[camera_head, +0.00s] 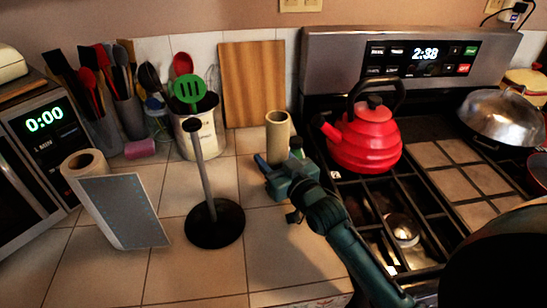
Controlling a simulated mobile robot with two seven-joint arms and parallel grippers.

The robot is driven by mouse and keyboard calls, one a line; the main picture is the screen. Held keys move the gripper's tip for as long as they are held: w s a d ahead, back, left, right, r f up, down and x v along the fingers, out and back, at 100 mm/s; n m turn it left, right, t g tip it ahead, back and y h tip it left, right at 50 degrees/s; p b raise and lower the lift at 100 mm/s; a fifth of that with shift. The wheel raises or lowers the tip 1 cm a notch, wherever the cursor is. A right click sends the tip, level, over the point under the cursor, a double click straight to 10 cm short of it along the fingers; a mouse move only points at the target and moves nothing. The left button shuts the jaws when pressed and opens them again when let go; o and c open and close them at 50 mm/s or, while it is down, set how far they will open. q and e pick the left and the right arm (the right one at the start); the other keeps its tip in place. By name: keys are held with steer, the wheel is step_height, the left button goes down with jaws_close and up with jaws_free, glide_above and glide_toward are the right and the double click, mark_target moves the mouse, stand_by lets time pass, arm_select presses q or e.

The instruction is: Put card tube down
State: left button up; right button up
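The card tube (278,134) is a plain tan cylinder, upright over the tiled counter just left of the stove. My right gripper (279,168) has its fingers on either side of the tube's lower part and appears shut on it. The gripper hides the tube's bottom end, so I cannot tell whether it touches the counter. My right arm (350,239) reaches in from the lower right. My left gripper is not in view.
A black stand with an upright rod (214,224) is left of the tube. A paper roll (115,200) stands further left, by the microwave (40,142). Utensil pots and a wooden board (252,82) line the back. A red kettle (365,139) is close right. Front counter tiles are clear.

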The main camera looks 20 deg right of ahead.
steer(key=o, duration=0.4)
steer(key=shift+c, duration=0.2)
steer(key=shift+r, duration=0.2)
steer(key=s+d+b, duration=0.1)
steer(key=s, duration=1.1)
steer(key=shift+d, duration=0.35)
